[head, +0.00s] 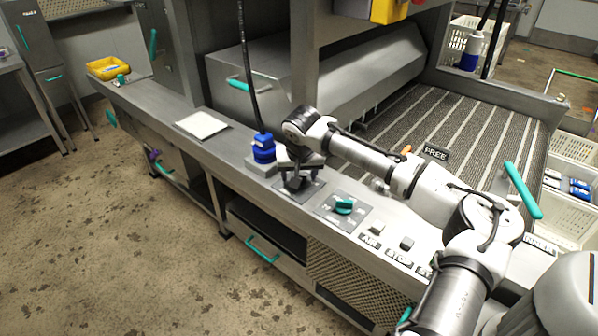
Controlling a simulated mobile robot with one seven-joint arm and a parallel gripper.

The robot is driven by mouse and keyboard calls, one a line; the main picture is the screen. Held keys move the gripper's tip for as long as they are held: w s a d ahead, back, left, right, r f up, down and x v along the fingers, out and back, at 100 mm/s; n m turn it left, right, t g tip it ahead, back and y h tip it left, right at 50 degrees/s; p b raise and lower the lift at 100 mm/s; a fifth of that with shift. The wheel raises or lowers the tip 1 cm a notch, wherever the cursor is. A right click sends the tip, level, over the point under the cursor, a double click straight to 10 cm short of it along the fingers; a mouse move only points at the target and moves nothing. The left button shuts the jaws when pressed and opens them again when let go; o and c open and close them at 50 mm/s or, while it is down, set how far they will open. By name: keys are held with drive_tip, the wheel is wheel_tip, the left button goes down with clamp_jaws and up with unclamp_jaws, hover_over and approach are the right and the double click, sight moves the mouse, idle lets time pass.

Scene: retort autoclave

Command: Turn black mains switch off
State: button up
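A dark square switch plate (312,192) lies on the grey console top, left of the teal rotary knob (344,206). My gripper (297,183) points down right over this plate, with its dark fingertips at or just above it. The black mains switch itself is mostly hidden by the fingers, and its position cannot be read. I cannot tell whether the fingers touch the switch or are closed on it.
A blue plug (263,149) with a black cable stands just left of my gripper. Right of the teal knob are push buttons (407,243) with labels. A white sheet (201,125) and a yellow tray (108,68) lie farther left. My arm crosses above the console's right part.

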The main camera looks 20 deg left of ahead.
drive_tip(key=shift+c, duration=0.4)
drive_tip(key=c, duration=0.9)
drive_tip(key=shift+n+p, duration=0.3)
drive_tip(key=n+g+y+p, duration=0.1)
drive_tip(key=n+p, duration=0.1)
drive_tip(key=n, duration=0.1)
drive_tip(key=shift+n, duration=0.3)
drive_tip(key=n+p, duration=0.1)
drive_tip(key=n, duration=0.1)
drive_tip(key=n+g+y+p, duration=0.1)
drive_tip(key=n, duration=0.1)
drive_tip(key=shift+w+n+g, duration=0.15)
drive_tip(key=shift+n+g, duration=0.15)
drive_tip(key=n+g, duration=0.1)
drive_tip(key=n, duration=0.3)
drive_tip(key=shift+w+d+g+y+p, duration=0.1)
drive_tip(key=shift+g+y+p, duration=0.2)
drive_tip(key=shift+g+p, duration=0.1)
drive_tip(key=shift+w+n+g, duration=0.1)
drive_tip(key=shift+n+g, duration=0.8)
drive_tip(key=shift+n, duration=1.6)
